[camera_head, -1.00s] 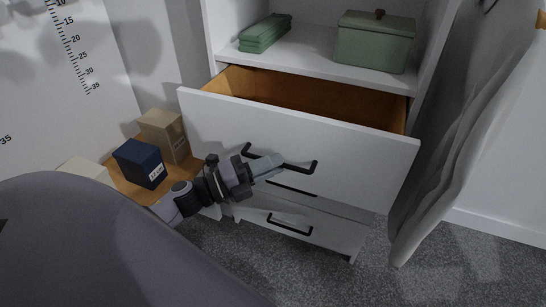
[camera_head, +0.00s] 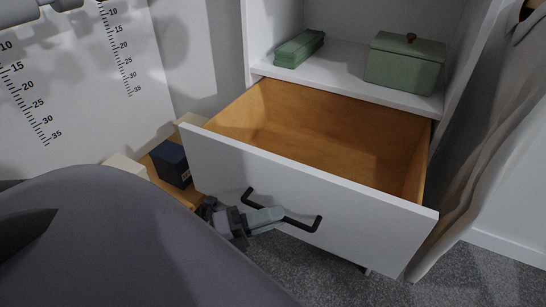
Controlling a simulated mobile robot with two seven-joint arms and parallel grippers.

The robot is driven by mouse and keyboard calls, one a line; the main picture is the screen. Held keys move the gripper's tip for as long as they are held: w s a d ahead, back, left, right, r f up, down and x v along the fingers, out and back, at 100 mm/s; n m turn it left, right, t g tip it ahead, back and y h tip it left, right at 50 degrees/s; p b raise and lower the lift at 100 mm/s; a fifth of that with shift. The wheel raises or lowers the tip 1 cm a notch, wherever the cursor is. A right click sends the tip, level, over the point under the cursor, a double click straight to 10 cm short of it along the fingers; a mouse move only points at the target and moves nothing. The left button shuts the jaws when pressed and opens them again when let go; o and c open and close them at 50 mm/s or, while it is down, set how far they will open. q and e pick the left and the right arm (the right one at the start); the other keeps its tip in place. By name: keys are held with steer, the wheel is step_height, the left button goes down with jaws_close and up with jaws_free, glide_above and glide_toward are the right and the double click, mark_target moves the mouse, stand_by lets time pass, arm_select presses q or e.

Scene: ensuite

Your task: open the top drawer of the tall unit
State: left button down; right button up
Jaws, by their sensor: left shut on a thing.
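The tall unit (camera_head: 345,63) is white, with an open shelf above its drawers. Its top drawer (camera_head: 340,201) is pulled well out, and its wooden inside (camera_head: 322,136) shows empty. A black bar handle (camera_head: 303,224) is on the drawer's white front. The lower drawers are hidden behind the open one. My right gripper is not in view.
A green folded cloth or case (camera_head: 299,48) and a green lidded box (camera_head: 404,63) stand on the shelf. A dark blue box (camera_head: 172,163) and pale boxes sit at the left on a low wooden surface. A grey cloth (camera_head: 487,130) hangs at the right. Grey carpet (camera_head: 330,277) shows below.

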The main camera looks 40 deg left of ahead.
arm_select(q)
steer(key=c, duration=1.2)
jaws_free()
steer(key=shift+o, duration=0.2)
steer(key=v, duration=0.7)
